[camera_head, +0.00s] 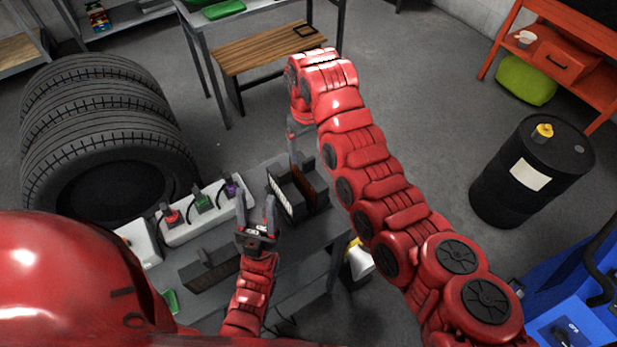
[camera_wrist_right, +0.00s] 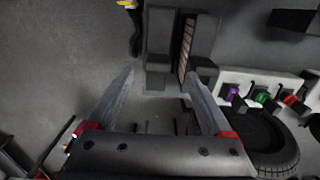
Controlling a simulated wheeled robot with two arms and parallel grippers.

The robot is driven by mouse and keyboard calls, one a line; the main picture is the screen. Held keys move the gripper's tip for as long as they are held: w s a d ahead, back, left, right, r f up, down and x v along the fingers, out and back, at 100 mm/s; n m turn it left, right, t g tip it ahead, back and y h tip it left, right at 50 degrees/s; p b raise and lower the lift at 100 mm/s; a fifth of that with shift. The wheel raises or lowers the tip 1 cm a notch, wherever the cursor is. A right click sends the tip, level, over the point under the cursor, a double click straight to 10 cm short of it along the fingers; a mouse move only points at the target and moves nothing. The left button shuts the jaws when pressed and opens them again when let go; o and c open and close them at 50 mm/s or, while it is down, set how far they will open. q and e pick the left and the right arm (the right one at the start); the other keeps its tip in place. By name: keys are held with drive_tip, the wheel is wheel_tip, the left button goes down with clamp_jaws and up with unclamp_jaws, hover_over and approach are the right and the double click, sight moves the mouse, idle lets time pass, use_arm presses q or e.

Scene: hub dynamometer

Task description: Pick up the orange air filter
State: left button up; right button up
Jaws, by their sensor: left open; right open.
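What looks like the orange air filter (camera_head: 305,181) is a thin brown-orange panel standing in a dark holder on the grey bench. In the right wrist view its pale pleated face and brownish edge (camera_wrist_right: 186,48) show in a narrow slot between grey blocks. My right gripper (camera_wrist_right: 160,74) is open and empty, with the holder beyond its fingertips and the filter nearer its right finger. In the head view the right gripper (camera_head: 292,148) is small and partly hidden by its wrist, near the holder's far side. My left gripper (camera_head: 256,205) is open and empty, left of the holder.
A white strip (camera_head: 190,222) with red, green and purple plugs lies left of the holder. A dark block (camera_head: 212,268) sits in front of it. Stacked tyres (camera_head: 95,120) stand left of the bench (camera_head: 285,290). A black drum (camera_head: 510,190) stands right, with open floor between.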

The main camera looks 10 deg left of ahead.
sight(308, 173)
wheel_tip(308, 173, down, 7)
drive_tip(key=shift+f+b, duration=0.15)
drive_tip(key=shift+b, duration=0.65)
drive_tip(key=shift+f+p, duration=0.3)
drive_tip(key=shift+p, duration=0.2)
wheel_tip(308, 173, down, 3)
drive_tip(key=shift+w+d+f+p, duration=0.1)
drive_tip(key=shift+w+p, duration=0.05)
drive_tip(key=shift+p, duration=0.75)
drive_tip(key=shift+f, duration=0.8)
drive_tip(key=shift+c, duration=0.3)
clamp_jaws()
